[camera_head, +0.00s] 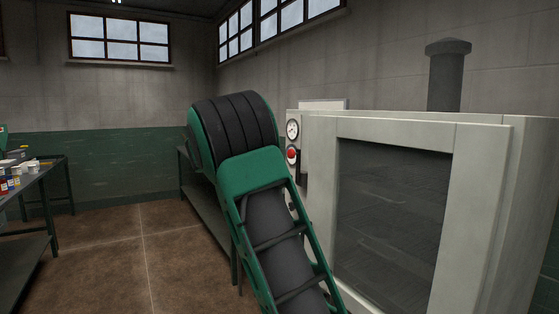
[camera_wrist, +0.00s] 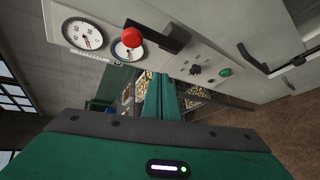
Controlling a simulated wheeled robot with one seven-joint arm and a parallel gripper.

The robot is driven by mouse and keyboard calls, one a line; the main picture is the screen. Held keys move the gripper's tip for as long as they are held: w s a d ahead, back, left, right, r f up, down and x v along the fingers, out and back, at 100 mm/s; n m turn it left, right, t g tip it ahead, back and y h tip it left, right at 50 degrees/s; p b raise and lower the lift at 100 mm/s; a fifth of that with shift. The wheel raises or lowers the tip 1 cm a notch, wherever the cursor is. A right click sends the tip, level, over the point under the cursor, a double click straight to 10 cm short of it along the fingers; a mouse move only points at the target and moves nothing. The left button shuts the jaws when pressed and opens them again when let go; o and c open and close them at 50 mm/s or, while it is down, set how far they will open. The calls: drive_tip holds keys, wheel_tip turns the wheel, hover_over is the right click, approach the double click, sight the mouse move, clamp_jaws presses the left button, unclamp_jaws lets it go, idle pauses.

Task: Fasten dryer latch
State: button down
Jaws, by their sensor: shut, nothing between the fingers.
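The dryer (camera_head: 476,220) is a pale cabinet at the right of the head view, with a dark glass door (camera_head: 390,215) at its front. I cannot tell whether the door is fully closed. A latch with a red knob (camera_head: 292,154) and a dark bar sits on the panel left of the door. In the wrist view the red knob (camera_wrist: 132,37) and black bar (camera_wrist: 168,38) show at the upper middle. My gripper (camera_wrist: 160,80) is shut and empty, its green fingers apart from the knob and below it in the picture. My arm hides the gripper in the head view.
Dial gauges (camera_wrist: 82,34) sit beside the latch, and a green button (camera_wrist: 225,72) is on the panel. A dark pipe (camera_head: 446,80) rises from the dryer. A bench with small bottles (camera_head: 18,180) stands at far left. The brown floor (camera_head: 130,245) between is clear.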

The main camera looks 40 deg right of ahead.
drive_tip(key=shift+n+t+h, duration=0.3)
drive_tip(key=shift+n+h, duration=0.3)
drive_tip(key=shift+n, duration=0.1)
drive_tip(key=w+r, duration=0.1)
drive_tip(key=w+a+r, duration=0.1)
drive_tip(key=w+r, duration=0.1)
drive_tip(key=shift+w+a+r, duration=0.1)
drive_tip(key=shift+w, duration=0.05)
drive_tip(key=s+d, duration=0.1)
drive_tip(key=d, duration=0.8)
drive_tip(key=shift+d+f, duration=0.25)
drive_tip(key=shift+f, duration=0.1)
